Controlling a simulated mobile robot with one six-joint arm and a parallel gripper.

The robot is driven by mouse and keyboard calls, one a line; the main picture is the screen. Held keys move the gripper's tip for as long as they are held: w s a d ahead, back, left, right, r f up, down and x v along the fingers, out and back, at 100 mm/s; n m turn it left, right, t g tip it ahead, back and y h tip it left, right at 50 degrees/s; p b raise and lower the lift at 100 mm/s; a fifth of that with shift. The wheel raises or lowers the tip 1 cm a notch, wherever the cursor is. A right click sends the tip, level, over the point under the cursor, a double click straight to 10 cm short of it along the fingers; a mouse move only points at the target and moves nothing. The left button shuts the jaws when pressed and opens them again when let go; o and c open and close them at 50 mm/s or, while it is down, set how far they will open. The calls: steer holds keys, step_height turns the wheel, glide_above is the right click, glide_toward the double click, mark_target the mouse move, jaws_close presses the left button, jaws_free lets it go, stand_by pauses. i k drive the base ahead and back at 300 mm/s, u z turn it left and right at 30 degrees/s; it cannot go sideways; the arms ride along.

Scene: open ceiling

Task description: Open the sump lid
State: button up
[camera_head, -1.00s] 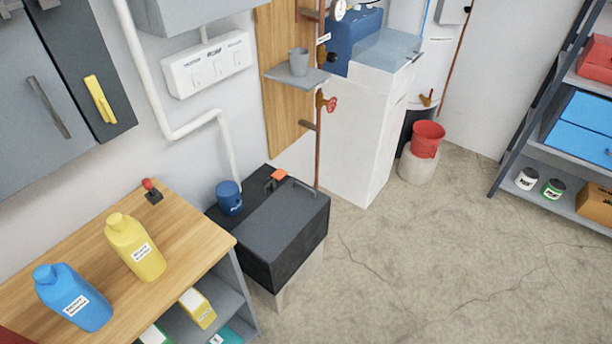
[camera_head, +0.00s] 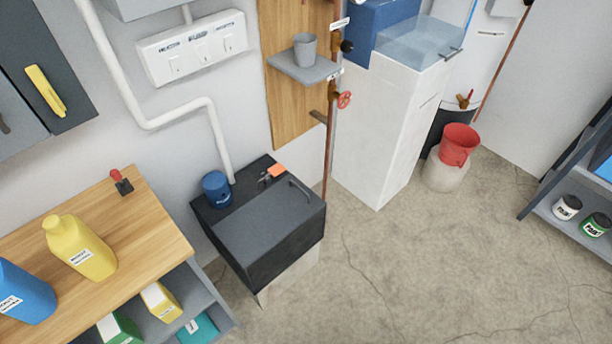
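The black sump box (camera_head: 292,244) stands on a pale block against the wall, left of the picture's middle. Its dark grey lid (camera_head: 262,222) lies flat and closed on top. A curved dark handle (camera_head: 301,189) sits at the lid's right rear. An orange piece (camera_head: 277,170) and a small dark fitting lie at the back of the box top. A blue labelled can (camera_head: 217,188) stands on the box's left rear, beside the lid. My gripper is not in this view.
A wooden bench (camera_head: 150,214) with yellow (camera_head: 80,250) and blue (camera_head: 24,293) bottles stands left of the box. A copper pipe with a red valve (camera_head: 344,99) rises close behind the box. A red bucket (camera_head: 458,146) stands further right. The floor (camera_head: 400,265) in front is clear.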

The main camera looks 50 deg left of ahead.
mark_target(251, 231)
steer(key=u, duration=0.1)
steer(key=i, duration=0.7)
steer(key=u, duration=0.8)
steer(key=k, duration=0.3)
steer(key=u, duration=3.35)
